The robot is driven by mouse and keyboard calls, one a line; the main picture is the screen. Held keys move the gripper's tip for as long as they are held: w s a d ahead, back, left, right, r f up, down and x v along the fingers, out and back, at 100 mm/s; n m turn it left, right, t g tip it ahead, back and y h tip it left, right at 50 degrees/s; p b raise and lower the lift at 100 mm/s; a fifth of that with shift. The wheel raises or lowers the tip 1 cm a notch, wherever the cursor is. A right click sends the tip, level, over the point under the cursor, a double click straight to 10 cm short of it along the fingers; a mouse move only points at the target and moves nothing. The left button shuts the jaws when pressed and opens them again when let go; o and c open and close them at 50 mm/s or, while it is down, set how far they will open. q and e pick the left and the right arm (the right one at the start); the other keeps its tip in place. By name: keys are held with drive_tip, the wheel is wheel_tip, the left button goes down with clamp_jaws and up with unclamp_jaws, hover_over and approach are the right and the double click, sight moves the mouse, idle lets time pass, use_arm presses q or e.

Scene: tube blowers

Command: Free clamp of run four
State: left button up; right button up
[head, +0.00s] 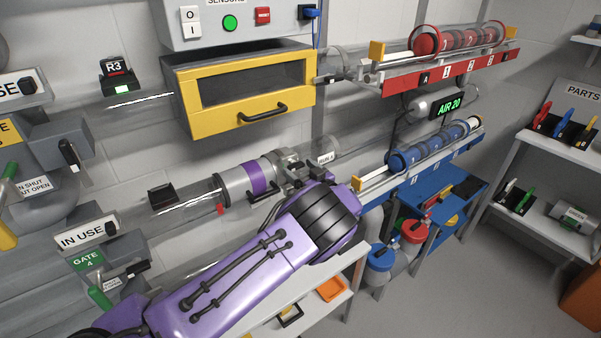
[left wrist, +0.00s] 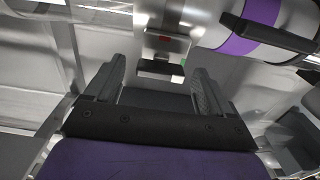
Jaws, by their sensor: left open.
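The clamp (head: 290,162) is a grey metal collar around the clear tube line, to the right of a purple band (head: 258,177). A small label to its right reads like "RUN 4", though it is blurred. In the left wrist view the clamp (left wrist: 165,18) has a dark block-like tab (left wrist: 160,67) with a red mark above it. My left gripper (left wrist: 157,82) is open, with its two dark fingers on either side of the tab, just below it. I cannot tell whether they touch it. In the head view my purple wrist hides most of this gripper.
A yellow-framed box (head: 250,95) sits above the line. A red rack (head: 450,65) and a blue rack (head: 430,150) with canisters stand to the right. A gate 4 unit (head: 88,262) is at lower left. A white bench (head: 335,275) lies below my arm.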

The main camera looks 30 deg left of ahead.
use_arm(q)
drive_tip(key=c, duration=1.1)
drive_tip(key=shift+o, duration=0.2)
drive_tip(key=shift+f+n+b, duration=0.1)
drive_tip(key=shift+n+b, duration=7.95)
drive_tip(key=shift+n, duration=0.95)
drive_tip(key=o, duration=1.1)
drive_tip(key=shift+c, duration=0.2)
